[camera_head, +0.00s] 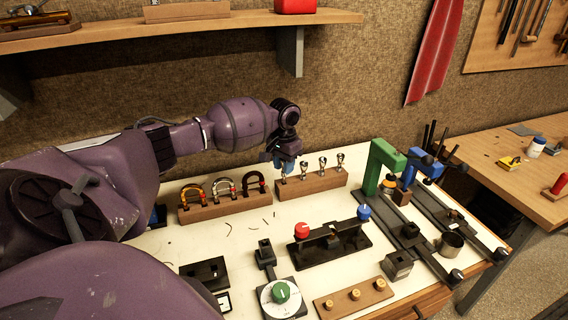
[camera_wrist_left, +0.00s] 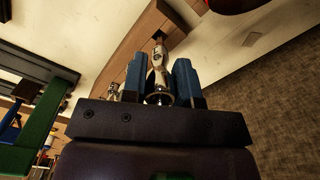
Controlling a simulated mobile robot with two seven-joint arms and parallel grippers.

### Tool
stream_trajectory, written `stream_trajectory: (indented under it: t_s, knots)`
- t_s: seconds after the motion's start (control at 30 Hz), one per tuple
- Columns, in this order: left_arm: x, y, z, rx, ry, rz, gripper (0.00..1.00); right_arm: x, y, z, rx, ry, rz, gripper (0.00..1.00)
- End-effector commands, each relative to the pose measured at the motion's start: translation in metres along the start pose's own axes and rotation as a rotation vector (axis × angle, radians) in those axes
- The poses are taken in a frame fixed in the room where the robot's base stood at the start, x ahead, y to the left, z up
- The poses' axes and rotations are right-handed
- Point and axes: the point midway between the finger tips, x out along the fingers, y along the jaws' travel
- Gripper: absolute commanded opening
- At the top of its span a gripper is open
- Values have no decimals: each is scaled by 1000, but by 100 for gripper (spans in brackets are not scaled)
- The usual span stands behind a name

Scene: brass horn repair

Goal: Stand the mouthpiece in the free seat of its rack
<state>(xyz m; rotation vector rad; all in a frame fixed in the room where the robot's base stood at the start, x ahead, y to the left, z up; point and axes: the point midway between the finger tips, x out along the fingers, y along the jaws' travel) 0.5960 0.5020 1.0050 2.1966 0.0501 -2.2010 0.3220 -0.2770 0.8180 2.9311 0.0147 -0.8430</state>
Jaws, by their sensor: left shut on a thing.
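My left gripper (camera_head: 284,166) has blue fingers and is over the left end of the wooden mouthpiece rack (camera_head: 325,185). In the left wrist view, the gripper (camera_wrist_left: 168,82) is shut on a silver mouthpiece (camera_wrist_left: 158,72), held between the two fingers. The narrow end of the mouthpiece points toward a dark hole in the rack (camera_wrist_left: 143,35); I cannot tell whether it is inside. Several other silver mouthpieces (camera_head: 322,163) stand upright in the rack, to the right of the gripper. My right gripper is not in view.
A wooden rack of curved tubes (camera_head: 226,208) stands left of the mouthpiece rack. A green clamp stand (camera_head: 375,168) and a blue one stand to the right. A fixture with red and blue knobs (camera_head: 330,240) is in front. A wall shelf (camera_head: 180,30) is above.

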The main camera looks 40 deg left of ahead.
Motion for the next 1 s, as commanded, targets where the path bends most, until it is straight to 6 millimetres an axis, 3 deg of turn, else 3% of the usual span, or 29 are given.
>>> stream_trajectory:
  t_s: [1.0]
  knots:
    - [21,0,0,-1,0,0,3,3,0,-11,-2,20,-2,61]
